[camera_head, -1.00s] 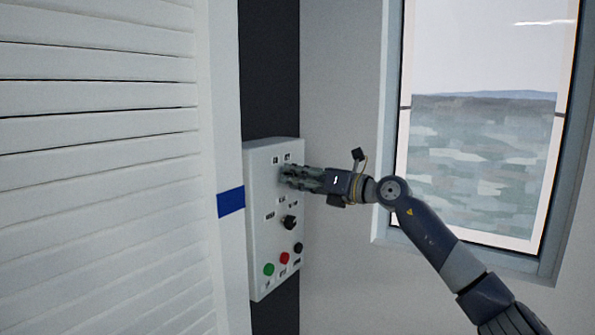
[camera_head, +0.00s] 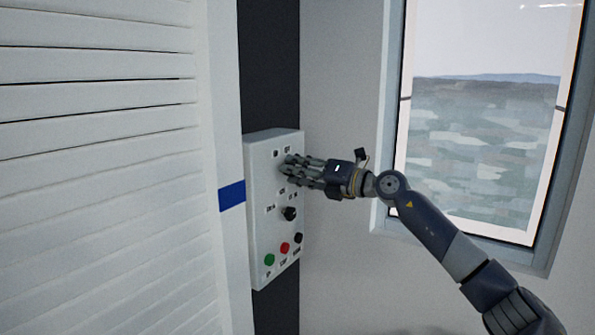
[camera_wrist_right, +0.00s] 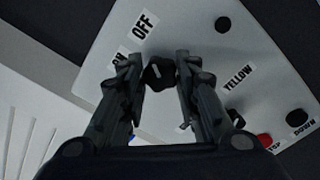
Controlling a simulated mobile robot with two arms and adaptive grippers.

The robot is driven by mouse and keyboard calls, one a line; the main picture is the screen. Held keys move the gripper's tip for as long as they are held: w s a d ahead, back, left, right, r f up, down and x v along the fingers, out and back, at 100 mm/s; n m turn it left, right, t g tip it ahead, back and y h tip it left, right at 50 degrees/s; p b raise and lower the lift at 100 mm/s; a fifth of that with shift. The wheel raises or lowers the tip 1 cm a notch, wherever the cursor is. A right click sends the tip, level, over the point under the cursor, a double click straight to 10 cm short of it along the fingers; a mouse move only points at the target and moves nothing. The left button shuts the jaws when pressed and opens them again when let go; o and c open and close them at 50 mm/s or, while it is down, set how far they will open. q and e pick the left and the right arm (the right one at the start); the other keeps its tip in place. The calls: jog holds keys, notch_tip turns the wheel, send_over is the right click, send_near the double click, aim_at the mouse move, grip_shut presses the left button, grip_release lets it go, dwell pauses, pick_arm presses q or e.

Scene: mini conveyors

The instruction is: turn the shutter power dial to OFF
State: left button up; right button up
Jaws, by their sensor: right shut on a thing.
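The shutter power dial (camera_wrist_right: 158,75) is a small black knob with a short white mark, at the upper part of the control box. In the right wrist view it sits between the two fingertips of my right gripper (camera_wrist_right: 156,72), which is shut on it. The OFF label (camera_wrist_right: 145,23) shows beyond the knob, and an ON label is partly hidden by the left finger. I cannot tell exactly which label the mark points to. In the head view my right gripper (camera_head: 287,168) reaches the box from the right, and its fingers hide the dial. My left gripper is not in view.
The white control box (camera_head: 262,240) also carries a lower black selector knob (camera_head: 289,214) and green (camera_head: 269,260), red (camera_head: 285,248) and black (camera_head: 298,238) buttons. A white slatted shutter (camera_head: 95,150) stands left, a window (camera_head: 480,150) right.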

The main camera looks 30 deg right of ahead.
jog(key=shift+r, duration=0.15)
jog(key=o, duration=0.9)
jog(key=shift+o, duration=0.8)
jog(key=shift+d, duration=0.1)
jog(key=v, duration=1.2)
